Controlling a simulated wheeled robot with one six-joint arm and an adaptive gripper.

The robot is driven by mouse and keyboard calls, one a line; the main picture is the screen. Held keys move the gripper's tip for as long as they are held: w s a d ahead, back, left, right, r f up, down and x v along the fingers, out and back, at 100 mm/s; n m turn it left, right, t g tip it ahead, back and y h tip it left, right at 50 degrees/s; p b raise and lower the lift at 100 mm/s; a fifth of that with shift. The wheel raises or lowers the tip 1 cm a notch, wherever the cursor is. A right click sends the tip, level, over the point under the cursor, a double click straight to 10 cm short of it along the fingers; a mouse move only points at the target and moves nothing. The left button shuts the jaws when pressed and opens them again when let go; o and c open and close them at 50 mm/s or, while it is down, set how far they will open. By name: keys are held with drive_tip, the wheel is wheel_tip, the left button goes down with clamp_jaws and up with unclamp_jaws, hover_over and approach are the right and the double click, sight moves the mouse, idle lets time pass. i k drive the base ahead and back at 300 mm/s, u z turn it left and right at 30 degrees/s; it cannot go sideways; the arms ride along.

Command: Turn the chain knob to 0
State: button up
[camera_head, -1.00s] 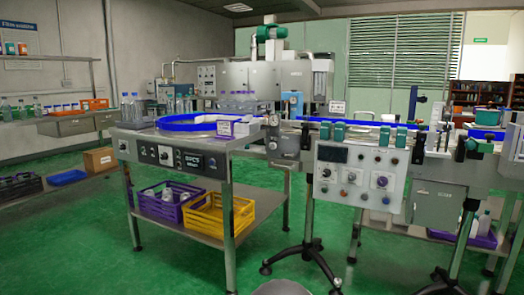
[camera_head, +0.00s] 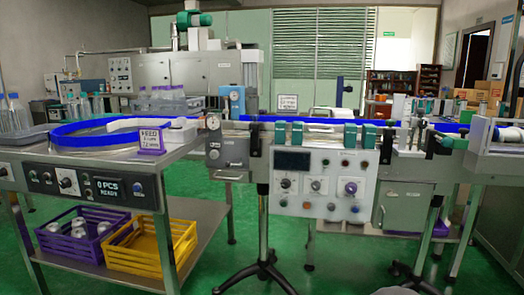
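A light grey control panel (camera_head: 325,206) faces me on the conveyor's front, near the middle of the view. It has a dark display (camera_head: 292,160) at its upper left. Below is a row of three knobs: a left knob (camera_head: 285,183), a middle knob (camera_head: 315,185) and a right knob (camera_head: 351,188) on a bluish plate. Their labels are too small to read, so I cannot tell which is the chain knob or where it points. Another knob (camera_head: 67,182) is on the left table's front panel, beside a "0 PCS" display (camera_head: 120,189). My gripper is not in view.
The steel table (camera_head: 30,168) at left carries a blue-rimmed turntable (camera_head: 100,124) and bottles. Purple (camera_head: 75,247) and yellow (camera_head: 150,262) crates sit on its lower shelf. A stand with spread black feet (camera_head: 265,275) is below the panel. Green floor is open in front.

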sight(214, 154)
drive_tip(key=z, duration=0.15)
drive_tip(key=i, duration=1)
drive_tip(key=u, duration=0.25)
